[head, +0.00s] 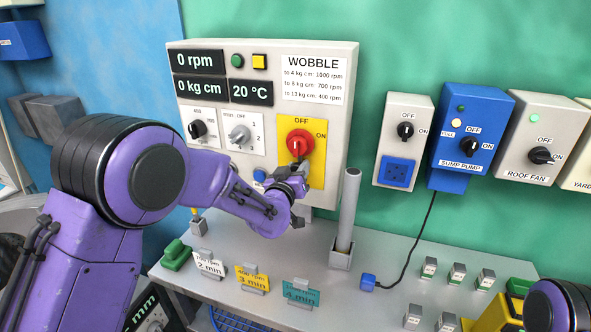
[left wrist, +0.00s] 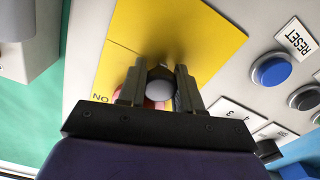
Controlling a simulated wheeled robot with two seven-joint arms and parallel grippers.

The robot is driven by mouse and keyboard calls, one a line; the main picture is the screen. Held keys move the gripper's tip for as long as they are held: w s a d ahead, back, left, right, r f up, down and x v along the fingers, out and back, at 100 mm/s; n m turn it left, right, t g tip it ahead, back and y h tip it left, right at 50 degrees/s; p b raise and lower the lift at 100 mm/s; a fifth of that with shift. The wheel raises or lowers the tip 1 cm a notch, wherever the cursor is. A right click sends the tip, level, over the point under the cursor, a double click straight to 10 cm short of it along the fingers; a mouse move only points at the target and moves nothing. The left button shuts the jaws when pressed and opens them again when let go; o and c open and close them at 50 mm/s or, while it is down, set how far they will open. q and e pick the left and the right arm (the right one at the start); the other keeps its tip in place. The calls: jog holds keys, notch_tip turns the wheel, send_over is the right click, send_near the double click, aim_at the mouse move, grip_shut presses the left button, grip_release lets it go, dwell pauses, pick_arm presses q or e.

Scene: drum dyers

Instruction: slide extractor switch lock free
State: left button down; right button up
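The red extractor switch (head: 299,142) sits on a yellow plate (head: 317,165) on the grey control box, marked OFF above and ON to the right. My left gripper (head: 291,183) is just below the switch, in front of the plate's lower part. In the left wrist view, the two fingers of my left gripper (left wrist: 159,72) stand close on both sides of a round grey piece (left wrist: 159,90), which looks like the lock. A brownish part shows behind it, and bits of red beside it. The fingers hide most of it. My right gripper is not in view.
A blue RESET button (left wrist: 271,71) lies beside the yellow plate. A grey upright post (head: 348,210) stands on the bench right of my gripper. The sump pump box (head: 470,132) and other switch boxes hang on the wall to the right. Small signs (head: 252,277) line the bench.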

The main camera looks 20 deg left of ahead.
pick_arm(q)
notch_tip(320, 180, down, 2)
jog(key=shift+d+f+b, duration=0.1)
jog(key=shift+f+b, duration=0.05)
jog(key=shift+b, duration=0.85)
jog(key=c, duration=1)
grip_release()
jog(key=shift+s+f, duration=0.1)
jog(key=shift+o, duration=1.2)
jog(key=s+b, duration=0.3)
jog(key=s, duration=0.7)
jog(key=shift+s+a, duration=0.15)
jog(key=shift+a, duration=0.05)
